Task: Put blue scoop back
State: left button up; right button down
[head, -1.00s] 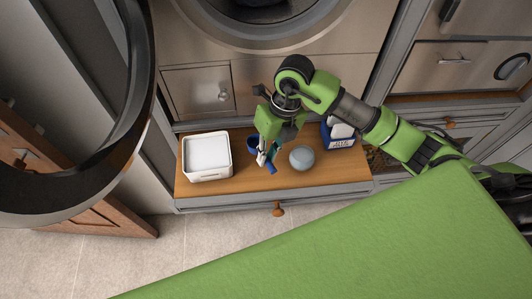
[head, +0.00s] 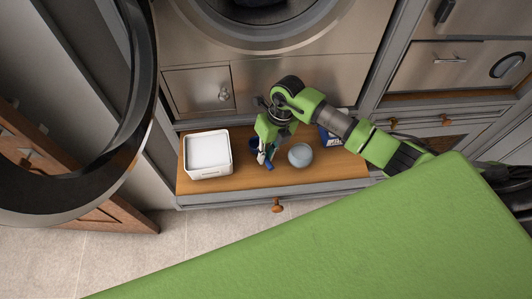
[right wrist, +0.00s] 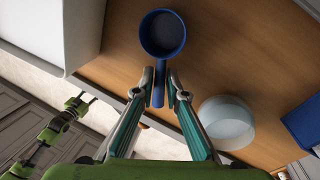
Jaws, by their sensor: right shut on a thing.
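The blue scoop (right wrist: 162,34) has a round cup and a short straight handle. In the head view the scoop (head: 253,144) is partly hidden by my gripper, over the wooden bench top, right of the white tub. My right gripper (right wrist: 158,80) is shut on the scoop's handle, its fingers on either side of it. It also shows in the head view (head: 265,158), pointing down. I cannot tell whether the scoop touches the wood. My left gripper (right wrist: 82,101) shows small at the left of the right wrist view, its fingers apart and empty.
A white tub (head: 208,155) with pale contents stands on the left of the bench top (head: 230,183). A grey-white rounded bowl (head: 300,155) stands right of the scoop. A blue box (head: 330,136) is behind my right arm. Steel doors rise behind.

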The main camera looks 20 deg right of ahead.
jog(key=shift+f, duration=0.2)
jog(key=c, duration=2)
grip_release()
jog(key=shift+c, duration=0.2)
jog(key=shift+r, duration=0.1)
jog(key=shift+r, duration=0.2)
jog(key=shift+w+d+r, duration=0.1)
jog(key=shift+r, duration=0.15)
jog(key=b+v, duration=0.2)
jog(key=v, duration=0.9)
jog(key=shift+r, duration=0.2)
